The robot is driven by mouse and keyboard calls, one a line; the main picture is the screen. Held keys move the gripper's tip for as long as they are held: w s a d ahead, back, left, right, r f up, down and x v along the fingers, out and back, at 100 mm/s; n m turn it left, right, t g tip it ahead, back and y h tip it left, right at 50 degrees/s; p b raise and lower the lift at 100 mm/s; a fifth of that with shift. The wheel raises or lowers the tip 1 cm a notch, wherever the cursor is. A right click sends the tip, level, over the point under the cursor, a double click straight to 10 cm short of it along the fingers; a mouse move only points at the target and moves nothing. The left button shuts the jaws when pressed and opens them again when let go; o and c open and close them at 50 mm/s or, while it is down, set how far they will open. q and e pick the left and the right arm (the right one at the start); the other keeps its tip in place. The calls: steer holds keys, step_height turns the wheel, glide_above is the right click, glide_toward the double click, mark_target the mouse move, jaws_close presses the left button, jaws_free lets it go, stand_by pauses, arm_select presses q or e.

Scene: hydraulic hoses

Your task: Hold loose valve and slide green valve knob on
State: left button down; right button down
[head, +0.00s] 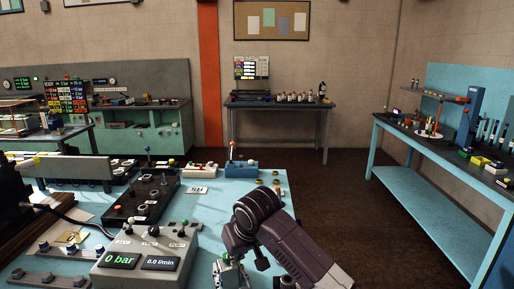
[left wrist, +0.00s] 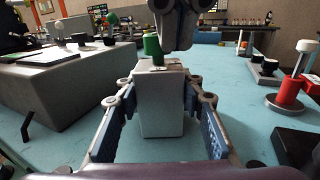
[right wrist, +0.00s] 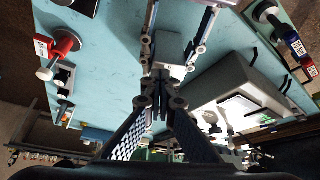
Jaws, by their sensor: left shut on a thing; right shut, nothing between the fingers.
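The loose valve is a light grey block (left wrist: 162,112) held upright between the fingers of my left gripper (left wrist: 160,118). The green valve knob (left wrist: 152,48) is at the top of the block, over a short pale stem, and looks slightly tilted. I cannot tell how far it sits on the stem. My right gripper (left wrist: 180,38) is just above and beside the knob. In the right wrist view its fingers (right wrist: 160,112) are shut with nothing between them. The grey block (right wrist: 172,48) also shows there beyond the fingertips. In the head view my right arm largely hides the valve.
A grey control box (head: 145,250) with displays and knobs stands left of the valve, with a dark lever panel (head: 140,200) behind it. A red-based fitting (left wrist: 287,103) stands to the right in the left wrist view. Light-blue tabletop (left wrist: 235,75) is clear between them.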

steer(key=shift+a+r, duration=0.1)
steer(key=shift+a, duration=0.15)
steer(key=shift+s+a, duration=0.45)
steer(key=shift+a, duration=0.45)
steer(key=shift+s, duration=0.25)
steer(key=shift+s, duration=0.1)
steer(key=shift+d+r, duration=0.2)
steer(key=shift+r, duration=0.1)
step_height(320, 180, up, 5)
steer(key=shift+d+r, duration=0.1)
steer(key=shift+r, duration=0.05)
stand_by(0.4)
